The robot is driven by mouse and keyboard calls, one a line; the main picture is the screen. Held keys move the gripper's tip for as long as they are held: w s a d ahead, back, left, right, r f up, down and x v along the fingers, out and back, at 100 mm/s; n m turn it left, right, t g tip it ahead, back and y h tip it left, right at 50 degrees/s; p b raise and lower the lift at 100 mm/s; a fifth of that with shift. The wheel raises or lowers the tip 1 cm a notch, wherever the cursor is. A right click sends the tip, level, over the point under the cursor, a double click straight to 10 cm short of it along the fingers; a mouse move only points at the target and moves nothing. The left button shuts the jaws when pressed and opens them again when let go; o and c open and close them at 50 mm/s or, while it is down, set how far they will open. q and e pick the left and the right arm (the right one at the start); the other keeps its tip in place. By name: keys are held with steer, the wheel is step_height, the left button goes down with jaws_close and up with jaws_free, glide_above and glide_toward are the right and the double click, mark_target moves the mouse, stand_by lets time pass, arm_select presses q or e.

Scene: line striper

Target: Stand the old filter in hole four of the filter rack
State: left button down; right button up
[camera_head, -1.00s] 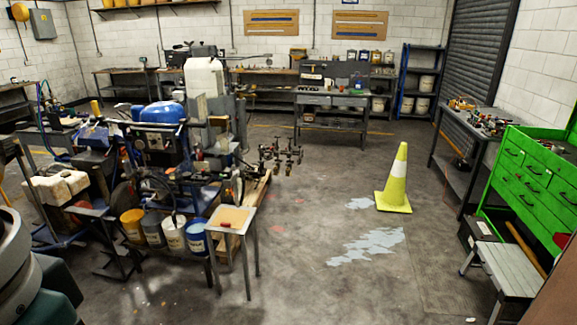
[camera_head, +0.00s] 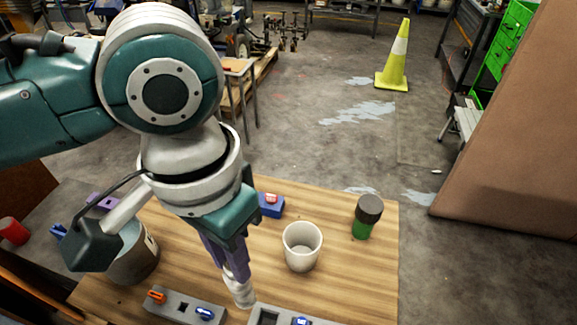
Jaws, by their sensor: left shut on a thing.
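My left gripper (camera_head: 236,268) has purple fingers pointing down and is shut on a pale grey-white piece, likely the old filter (camera_head: 240,293). Its lower end is close to the table's front, between two grey holders. The left holder (camera_head: 183,312) carries an orange piece and a blue piece with a dark opening between them. The right holder (camera_head: 255,311) shows a dark square opening and a blue piece; the frame cuts it off. I cannot tell which is the filter rack, or which hole is four. My right gripper is out of view.
On the wooden table (camera_head: 345,278) stand a white cup (camera_head: 301,252), a dark-capped green jar (camera_head: 366,220), a blue block with a red top (camera_head: 270,205) and a grey bucket (camera_head: 139,262). A brown panel (camera_head: 515,150) rises at the right. A yellow cone (camera_head: 395,60) stands beyond.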

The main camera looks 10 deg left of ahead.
arm_select(q)
step_height(320, 180, down, 16)
steer(key=w+d+m+b, duration=0.2)
steer(key=b, duration=0.9)
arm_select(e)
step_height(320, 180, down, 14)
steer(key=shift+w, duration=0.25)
arm_select(q)
steer(key=shift+r+p, duration=0.1)
steer(key=shift+p, duration=0.2)
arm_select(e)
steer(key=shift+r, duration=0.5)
arm_select(q)
steer(key=shift+f+b, duration=1.75)
steer(key=shift+f, duration=1.35)
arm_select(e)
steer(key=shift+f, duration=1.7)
arm_select(q)
steer(key=shift+c, duration=1.8)
jaws_free()
